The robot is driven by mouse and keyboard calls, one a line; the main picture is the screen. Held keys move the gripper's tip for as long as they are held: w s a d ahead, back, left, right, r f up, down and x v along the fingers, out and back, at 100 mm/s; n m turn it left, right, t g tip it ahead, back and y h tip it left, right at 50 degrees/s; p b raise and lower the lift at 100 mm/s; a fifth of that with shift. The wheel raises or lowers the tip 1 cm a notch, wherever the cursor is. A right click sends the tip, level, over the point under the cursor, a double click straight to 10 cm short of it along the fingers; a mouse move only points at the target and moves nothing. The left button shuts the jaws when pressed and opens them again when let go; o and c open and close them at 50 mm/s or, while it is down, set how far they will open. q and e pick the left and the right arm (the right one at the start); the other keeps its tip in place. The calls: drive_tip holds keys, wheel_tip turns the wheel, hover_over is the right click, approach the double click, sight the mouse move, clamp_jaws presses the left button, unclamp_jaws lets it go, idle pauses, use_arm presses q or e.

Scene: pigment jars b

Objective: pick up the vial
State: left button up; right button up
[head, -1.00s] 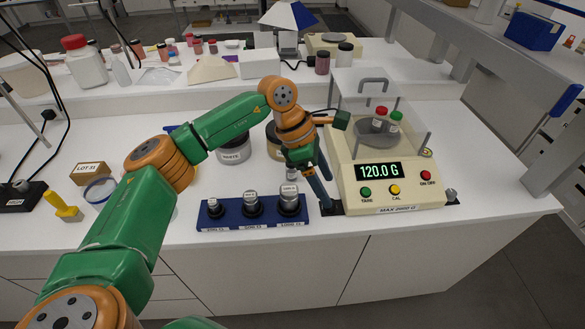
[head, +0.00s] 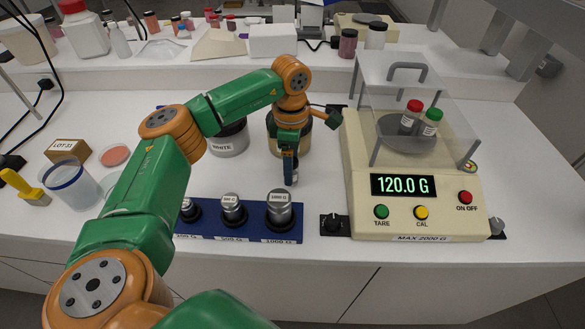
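Two small vials stand on the round grey pan of the balance, under its clear cover: one with a red cap (head: 411,117) and one with a green cap (head: 429,123). My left gripper (head: 290,178) points down over the white bench between the weight rack and the jars, left of the balance. Its dark blue fingers are seen nearly edge-on, so their gap is hidden. A small greyish thing shows at the fingertips; I cannot tell whether it is held. My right gripper is not in view.
The balance (head: 414,223) reads 120.0 G; its cover has a grey handle (head: 407,72). A blue weight rack (head: 253,235) lies in front. A white-labelled jar (head: 228,140) and an amber-toned jar (head: 272,139) stand behind the gripper. Clutter fills the back shelf.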

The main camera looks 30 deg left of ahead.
use_arm(q)
wheel_tip(320, 180, down, 3)
drive_tip(key=shift+w+a+r, duration=0.1)
clamp_jaws()
